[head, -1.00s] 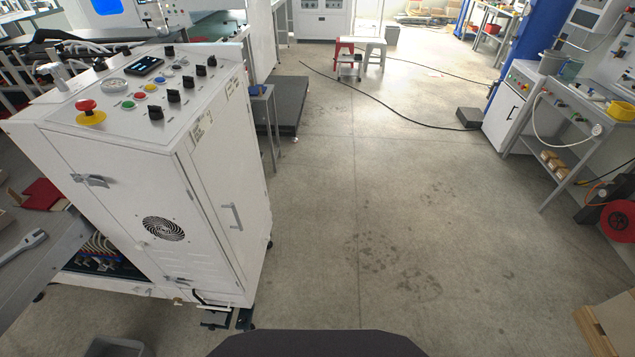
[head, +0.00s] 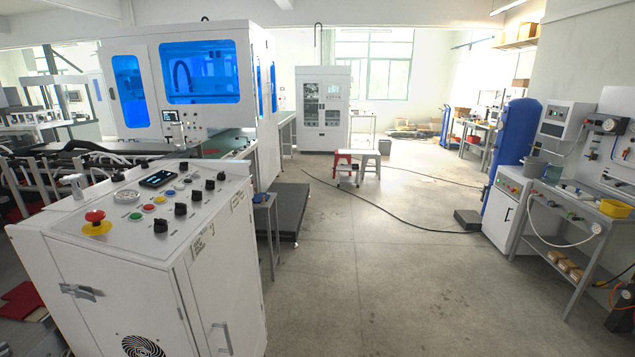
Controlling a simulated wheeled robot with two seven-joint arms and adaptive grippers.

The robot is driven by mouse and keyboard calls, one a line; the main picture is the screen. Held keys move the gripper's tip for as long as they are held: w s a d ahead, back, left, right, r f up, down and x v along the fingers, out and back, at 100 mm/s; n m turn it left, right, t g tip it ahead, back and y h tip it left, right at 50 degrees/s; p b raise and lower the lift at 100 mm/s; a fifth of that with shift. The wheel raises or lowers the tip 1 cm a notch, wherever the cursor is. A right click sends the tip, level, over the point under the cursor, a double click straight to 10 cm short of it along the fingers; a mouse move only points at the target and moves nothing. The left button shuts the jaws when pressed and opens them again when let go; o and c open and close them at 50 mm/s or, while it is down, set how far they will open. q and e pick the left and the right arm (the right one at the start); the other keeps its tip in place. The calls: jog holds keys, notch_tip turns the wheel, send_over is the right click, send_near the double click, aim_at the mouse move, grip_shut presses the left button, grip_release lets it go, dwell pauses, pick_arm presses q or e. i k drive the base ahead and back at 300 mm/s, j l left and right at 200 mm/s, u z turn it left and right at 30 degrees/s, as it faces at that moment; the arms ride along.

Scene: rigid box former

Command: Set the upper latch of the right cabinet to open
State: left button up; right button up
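A white control cabinet (head: 215,270) stands close at the left, with a sloped panel of buttons and knobs on top. A silver latch (head: 82,291) sits high on its vented door, near that door's left edge. Its lever appears to lie roughly sideways; whether it is open or closed I cannot tell. The adjoining right-hand door has a vertical handle (head: 222,337). The cabinet's lower part is cut off by the picture's bottom edge. Neither of my grippers is in view.
A red emergency button (head: 95,217) stands up from the panel. A small grey side table (head: 266,205) and a dark platform (head: 288,209) stand behind the cabinet. The floor (head: 370,295) to its right is open. A workbench (head: 570,220) lines the right side.

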aim_at(81, 294)
jog(key=u, duration=1.55)
